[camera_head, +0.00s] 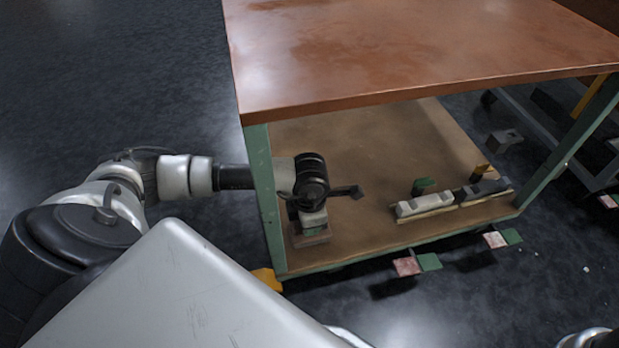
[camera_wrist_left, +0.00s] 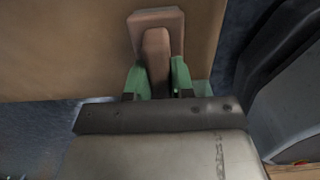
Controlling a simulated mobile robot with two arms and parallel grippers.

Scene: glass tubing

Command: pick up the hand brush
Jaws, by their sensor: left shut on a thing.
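The hand brush (camera_wrist_left: 156,22) shows in the left wrist view as a brown wooden piece with a wide end and a narrower bar. The green fingers of my left gripper (camera_wrist_left: 157,80) are shut on the narrower bar, one on each side. In the head view my left gripper (camera_head: 313,220) points down at the front left of the lower shelf, and part of the brush (camera_head: 312,240) shows below it. I cannot tell whether the brush touches the shelf.
The lower shelf (camera_head: 370,150) lies under a reddish-brown tabletop (camera_head: 400,50). A green table leg (camera_head: 262,190) stands close beside my left arm. A pale block (camera_head: 425,204) and a dark block (camera_head: 482,190) lie along the shelf's front right. The shelf's middle is clear.

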